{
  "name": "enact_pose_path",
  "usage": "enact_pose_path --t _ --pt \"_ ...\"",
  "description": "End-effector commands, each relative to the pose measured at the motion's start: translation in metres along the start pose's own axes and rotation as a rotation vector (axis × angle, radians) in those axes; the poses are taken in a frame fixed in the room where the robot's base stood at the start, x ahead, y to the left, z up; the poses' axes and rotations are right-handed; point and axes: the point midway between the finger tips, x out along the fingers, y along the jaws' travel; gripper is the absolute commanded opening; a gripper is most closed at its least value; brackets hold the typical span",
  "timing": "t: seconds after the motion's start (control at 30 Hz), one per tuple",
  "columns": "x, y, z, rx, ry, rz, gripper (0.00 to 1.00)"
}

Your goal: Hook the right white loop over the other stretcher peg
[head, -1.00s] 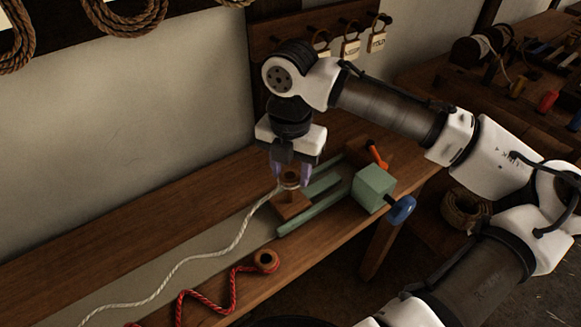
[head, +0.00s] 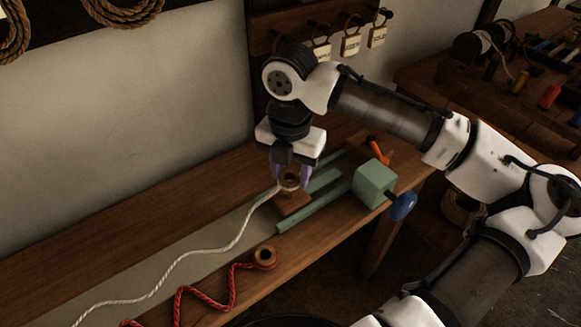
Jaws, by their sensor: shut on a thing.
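My gripper (head: 291,177) points down and is shut on this right white loop. The loop is at the top of a small wooden block (head: 292,203) on the green stretcher. Any peg there is hidden by the fingers and the loop, so I cannot tell whether the loop is around it. The green stretcher (head: 314,208) has rails and a box (head: 374,184) with a blue knob (head: 403,206).
A red rope (head: 205,307) with a wooden eye (head: 265,257) lies nearer the bench's front edge. An orange handle (head: 376,148) stands behind the green box. The bench left of the white rope is clear.

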Motion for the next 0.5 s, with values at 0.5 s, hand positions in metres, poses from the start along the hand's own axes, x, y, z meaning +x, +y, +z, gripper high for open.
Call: enact_pose_path --t 0.5 --pt "0.017 0.000 0.000 -0.001 0.000 -0.001 0.21"
